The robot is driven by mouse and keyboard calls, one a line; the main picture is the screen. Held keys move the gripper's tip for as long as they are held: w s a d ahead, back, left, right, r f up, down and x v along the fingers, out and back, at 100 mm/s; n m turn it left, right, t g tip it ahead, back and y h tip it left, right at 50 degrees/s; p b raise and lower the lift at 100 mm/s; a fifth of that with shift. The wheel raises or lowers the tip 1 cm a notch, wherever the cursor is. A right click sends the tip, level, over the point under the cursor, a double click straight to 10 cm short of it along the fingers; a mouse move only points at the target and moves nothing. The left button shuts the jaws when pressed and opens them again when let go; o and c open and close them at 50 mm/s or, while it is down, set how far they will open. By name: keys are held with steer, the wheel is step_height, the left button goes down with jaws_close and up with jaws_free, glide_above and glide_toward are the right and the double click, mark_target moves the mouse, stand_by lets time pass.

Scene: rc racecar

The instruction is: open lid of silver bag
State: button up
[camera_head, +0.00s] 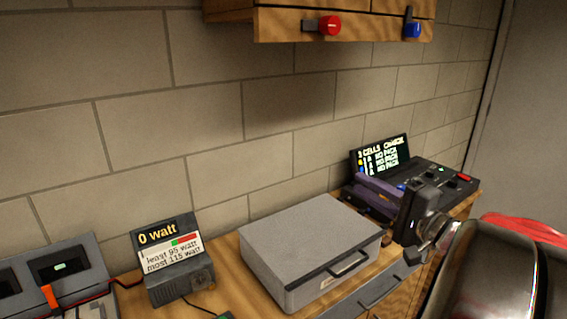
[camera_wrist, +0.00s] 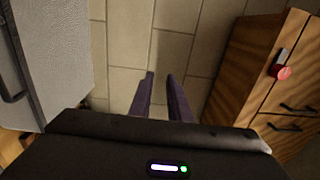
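The silver bag (camera_head: 305,238) is a grey box-shaped case on the wooden bench in the head view. Its lid looks shut, and a dark handle (camera_head: 350,264) is on its front side. In the wrist view part of the silver bag (camera_wrist: 60,60) fills the left edge, with its dark handle at the far left. My gripper (camera_head: 356,188) has two purple fingers and is just beyond the bag's right end in the head view. The fingers (camera_wrist: 161,76) are apart with a narrow empty gap between them, and wall tiles show past them. They appear clear of the bag.
A charger with a lit screen (camera_head: 380,157) stands behind my gripper. A watt meter (camera_head: 172,258) is left of the bag, with a grey device (camera_head: 60,275) and red cable farther left. A wall cabinet (camera_head: 345,28) with red and blue knobs hangs above; it also shows in the wrist view (camera_wrist: 262,75).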

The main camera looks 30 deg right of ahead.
steer(key=w+a, duration=0.2)
steer(key=w, duration=1.1)
steer(key=shift+r, duration=0.3)
jaws_close()
stand_by(0.9)
steer(key=shift+c, duration=1.9)
jaws_free()
steer(key=o, duration=0.4)
steer(key=s, duration=0.4)
steer(key=s+d, duration=0.1)
steer(key=s, duration=0.4)
steer(key=s+d, duration=0.1)
steer(key=s, duration=0.3)
steer(key=shift+s+f, duration=0.3)
steer(key=shift+f, duration=0.05)
